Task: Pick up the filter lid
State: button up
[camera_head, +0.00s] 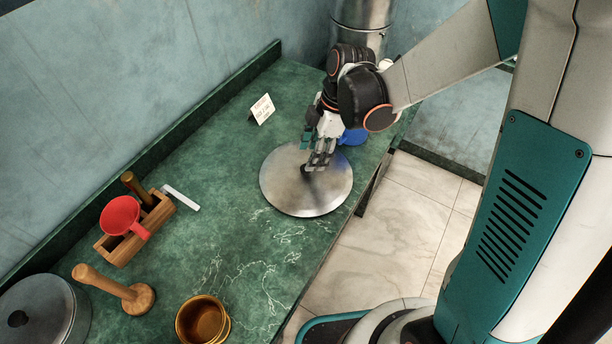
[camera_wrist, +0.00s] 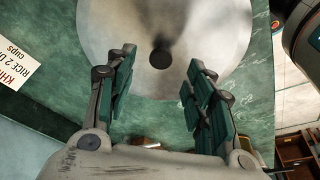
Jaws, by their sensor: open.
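A wide round metal lid (camera_head: 290,188) with a small dark knob lies on the green counter; I take it to be the filter lid. In the wrist view the lid (camera_wrist: 215,30) fills the top, and its dark knob (camera_wrist: 160,59) shows between and slightly beyond the fingertips. My gripper (camera_head: 310,164) is over the lid, fingers pointing down near the knob, partly covering it in the head view. In the wrist view my gripper (camera_wrist: 159,72) is open, with nothing between its fingers. I cannot tell the exact height of the fingertips above the knob.
A blue object (camera_head: 353,137) sits behind my gripper.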

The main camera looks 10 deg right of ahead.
aim_at(306, 173)
jog(key=b+x, duration=0.2)
jog(key=x, duration=0.3)
jog(key=shift+a, duration=0.1)
jog(key=shift+s, duration=0.1)
grip_shut()
jog(key=shift+r, duration=0.1)
jog(key=shift+r, duration=0.2)
